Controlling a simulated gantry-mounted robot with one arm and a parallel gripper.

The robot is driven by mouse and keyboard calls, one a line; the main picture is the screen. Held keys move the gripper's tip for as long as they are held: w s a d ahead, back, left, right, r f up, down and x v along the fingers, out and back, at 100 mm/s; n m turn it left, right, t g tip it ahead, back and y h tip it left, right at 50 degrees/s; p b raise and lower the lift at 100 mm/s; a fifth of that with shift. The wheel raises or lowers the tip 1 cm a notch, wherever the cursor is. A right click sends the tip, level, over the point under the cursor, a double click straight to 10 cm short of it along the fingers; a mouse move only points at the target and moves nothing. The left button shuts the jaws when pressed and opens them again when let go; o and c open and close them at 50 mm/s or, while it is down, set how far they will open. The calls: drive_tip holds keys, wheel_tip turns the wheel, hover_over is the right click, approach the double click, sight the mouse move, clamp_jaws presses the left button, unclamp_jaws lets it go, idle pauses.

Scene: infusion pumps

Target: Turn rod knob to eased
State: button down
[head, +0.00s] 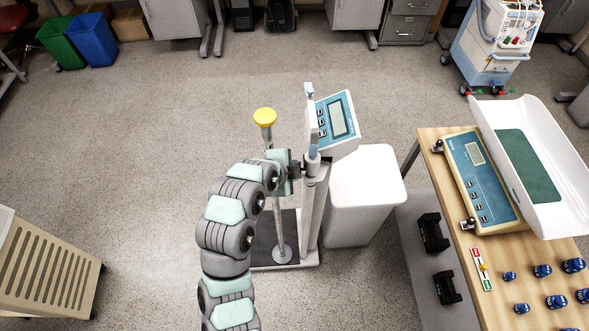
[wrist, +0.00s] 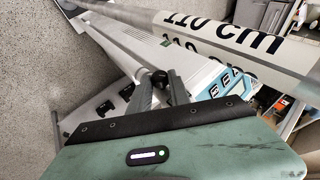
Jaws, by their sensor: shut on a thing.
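The height rod (wrist: 215,35), marked "110 cm", runs across the top of the wrist view. A small dark round rod knob (wrist: 160,78) sits between the fingertips of my gripper (wrist: 161,88), and the fingers are shut on it. In the head view my gripper (head: 291,170) is at the side of the scale column (head: 311,205), under the display (head: 338,119). The knob itself is hidden there by my gripper and wrist. I cannot read which way the knob is turned.
A pole with a yellow top (head: 264,117) stands just left of the column. A white bin (head: 365,205) is right of it. The floor at left is mostly clear.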

drive_tip(key=c, duration=1.2)
unclamp_jaws()
drive_tip(key=shift+r, duration=0.1)
drive_tip(key=v, duration=1)
drive_tip(key=shift+s+a+r, duration=0.15)
drive_tip(key=shift+s+r, duration=0.05)
